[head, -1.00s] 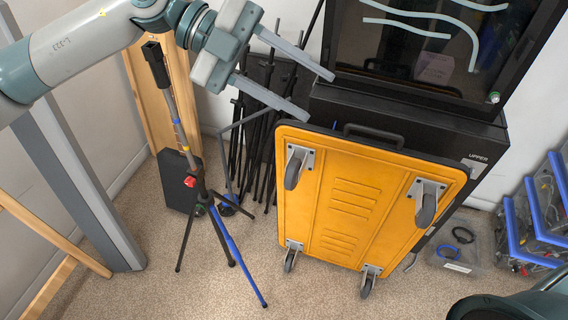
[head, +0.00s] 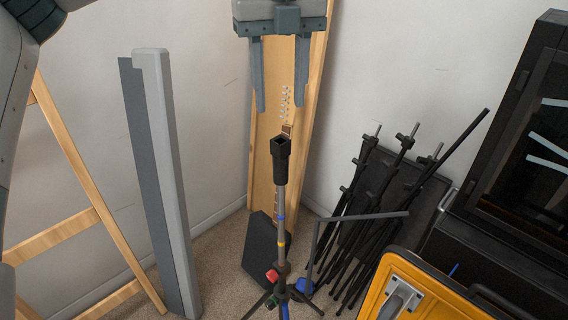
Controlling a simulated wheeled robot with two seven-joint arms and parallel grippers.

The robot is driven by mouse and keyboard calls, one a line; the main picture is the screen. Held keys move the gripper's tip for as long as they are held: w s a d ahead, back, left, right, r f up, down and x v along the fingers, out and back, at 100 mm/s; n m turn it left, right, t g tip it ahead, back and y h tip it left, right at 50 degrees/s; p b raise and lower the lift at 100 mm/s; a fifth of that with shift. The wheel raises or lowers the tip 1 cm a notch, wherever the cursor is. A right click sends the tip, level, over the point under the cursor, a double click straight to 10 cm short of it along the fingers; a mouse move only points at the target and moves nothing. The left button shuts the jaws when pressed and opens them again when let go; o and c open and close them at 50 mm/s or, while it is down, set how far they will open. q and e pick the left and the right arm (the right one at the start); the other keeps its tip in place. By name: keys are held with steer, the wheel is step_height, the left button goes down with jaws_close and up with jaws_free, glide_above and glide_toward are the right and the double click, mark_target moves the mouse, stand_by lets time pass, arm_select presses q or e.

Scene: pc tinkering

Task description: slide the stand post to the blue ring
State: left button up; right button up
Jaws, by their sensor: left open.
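The stand is a tripod with a slim grey post (head: 281,198) standing upright at the lower middle of the head view. A black socket (head: 280,160) caps it. A blue ring (head: 281,218) and a yellow ring lower down mark the post, above a red part (head: 272,276). The tripod's feet are cut off by the bottom edge. My left gripper (head: 280,106) is open and empty, its two fingers pointing down. In the picture it is above the black socket and apart from it. My right gripper is not in view.
A wooden board (head: 311,130) leans in the corner behind the stand, with a black box (head: 262,258) near it. Several folded black stands (head: 375,200) are at right, beside a yellow cart (head: 405,280) and black cabinet. A grey beam (head: 165,190) and wooden frame stand left.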

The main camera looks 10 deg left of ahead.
arm_select(q)
steer(key=p, duration=0.1)
glide_above(281, 173)
steer(key=w, duration=0.1)
steer(key=f, duration=0.4)
steer(key=shift+w+a, duration=0.1)
steer(key=shift+a, duration=0.1)
step_height(281, 173, down, 12)
steer(key=p, duration=0.4)
steer(key=shift+w+f, duration=0.1)
steer(key=shift+f, duration=0.05)
steer(key=shift+f+p, duration=0.3)
steer(key=shift+f, duration=0.25)
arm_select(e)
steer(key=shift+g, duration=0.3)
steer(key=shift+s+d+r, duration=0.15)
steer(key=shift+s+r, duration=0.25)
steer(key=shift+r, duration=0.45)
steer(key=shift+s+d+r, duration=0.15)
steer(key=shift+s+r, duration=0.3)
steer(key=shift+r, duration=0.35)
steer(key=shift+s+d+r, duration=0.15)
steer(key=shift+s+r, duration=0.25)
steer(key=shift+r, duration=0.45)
arm_select(q)
jaws_close()
